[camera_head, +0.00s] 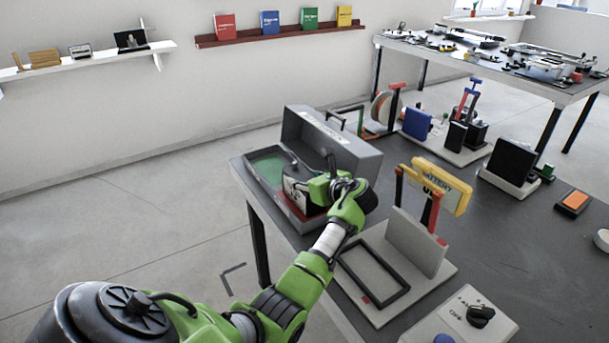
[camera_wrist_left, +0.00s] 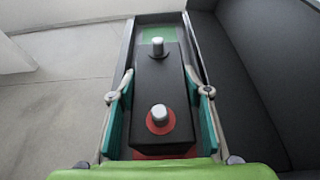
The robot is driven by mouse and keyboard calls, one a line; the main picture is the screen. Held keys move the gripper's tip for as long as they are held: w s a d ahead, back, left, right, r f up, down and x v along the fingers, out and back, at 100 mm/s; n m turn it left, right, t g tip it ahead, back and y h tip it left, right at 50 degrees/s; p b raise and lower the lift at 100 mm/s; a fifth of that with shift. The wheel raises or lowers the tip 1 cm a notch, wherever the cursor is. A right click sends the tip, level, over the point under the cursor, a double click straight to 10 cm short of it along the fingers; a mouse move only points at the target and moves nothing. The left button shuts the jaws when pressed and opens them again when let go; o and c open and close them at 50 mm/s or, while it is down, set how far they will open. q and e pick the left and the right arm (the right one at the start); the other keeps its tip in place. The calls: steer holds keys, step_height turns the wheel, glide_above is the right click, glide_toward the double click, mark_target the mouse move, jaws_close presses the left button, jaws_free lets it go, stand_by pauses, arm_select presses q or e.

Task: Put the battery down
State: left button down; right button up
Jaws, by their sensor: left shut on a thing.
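The battery (camera_wrist_left: 160,95) is a dark block with two pale round terminals, the nearer one ringed in red. In the head view the battery (camera_head: 296,191) shows partly, its dark side with a white marking, behind my wrist. My left gripper (camera_wrist_left: 160,97) is shut on its two long sides; in the head view the gripper (camera_head: 318,187) is over the open grey box (camera_head: 349,149). The battery lies lengthwise between the box walls, with green floor beyond its far end and red at its near end. I cannot tell whether it touches the floor. My right gripper is not in view.
The box lid stands raised along the back. Right of the box is a stand with a yellow BATTERY sign (camera_head: 443,187), a grey upright panel (camera_head: 415,241) and a black frame (camera_head: 375,282). Other stands fill the back of the dark table (camera_head: 506,232).

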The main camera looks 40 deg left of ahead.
arm_select(q)
steer(key=shift+w+r, duration=0.1)
steer(key=shift+r, duration=0.35)
steer(key=c, duration=1.3)
jaws_free()
steer(key=shift+f, duration=0.5)
steer(key=shift+o, duration=0.9)
steer(key=shift+s+d+r, duration=0.1)
steer(key=shift+s, duration=0.1)
steer(key=shift+r, duration=0.1)
steer(key=v, duration=1.2)
